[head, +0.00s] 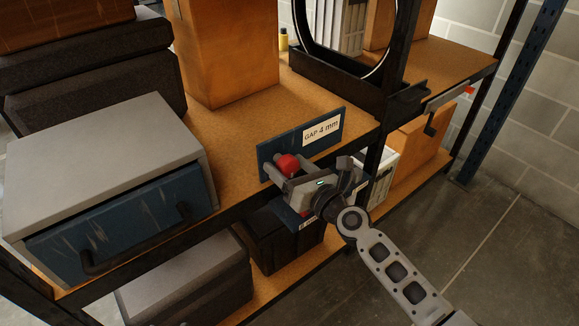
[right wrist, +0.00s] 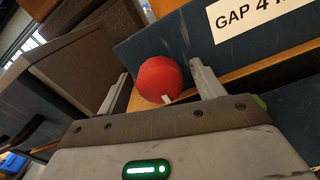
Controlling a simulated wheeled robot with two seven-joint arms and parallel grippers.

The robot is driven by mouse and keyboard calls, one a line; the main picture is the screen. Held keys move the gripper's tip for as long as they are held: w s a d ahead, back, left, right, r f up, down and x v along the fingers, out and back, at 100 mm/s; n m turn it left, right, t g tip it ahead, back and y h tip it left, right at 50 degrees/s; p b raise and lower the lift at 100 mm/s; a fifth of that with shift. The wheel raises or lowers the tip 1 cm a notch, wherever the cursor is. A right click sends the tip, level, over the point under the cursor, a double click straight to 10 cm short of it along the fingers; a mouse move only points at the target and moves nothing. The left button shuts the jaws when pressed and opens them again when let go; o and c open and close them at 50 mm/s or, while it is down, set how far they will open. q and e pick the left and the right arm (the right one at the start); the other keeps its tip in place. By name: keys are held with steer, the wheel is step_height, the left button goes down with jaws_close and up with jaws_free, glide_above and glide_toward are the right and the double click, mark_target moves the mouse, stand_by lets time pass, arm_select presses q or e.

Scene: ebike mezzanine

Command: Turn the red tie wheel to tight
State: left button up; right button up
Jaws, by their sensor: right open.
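The red tie wheel (head: 288,165) is a round red knob at the lower left of a dark blue plate (head: 276,147) on the shelf edge. The plate bears a white label reading "GAP 4 mm" (head: 321,130). In the right wrist view the wheel (right wrist: 160,79) shows between the fingers, with a small white mark at its lower edge. My right gripper (head: 284,172) is open, with one finger on each side of the wheel. I cannot tell whether either finger touches it. My left gripper is not in view.
A grey box with a blue drawer (head: 130,225) and black handle stands left on the shelf. A tall orange-brown box (head: 225,50) stands behind. A black-framed wheel rim (head: 345,60) is at the back. Dark and grey cases (head: 185,285) sit on the lower shelf. The floor at right is clear.

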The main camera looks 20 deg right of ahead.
steer(key=c, duration=0.9)
steer(key=shift+c, duration=0.4)
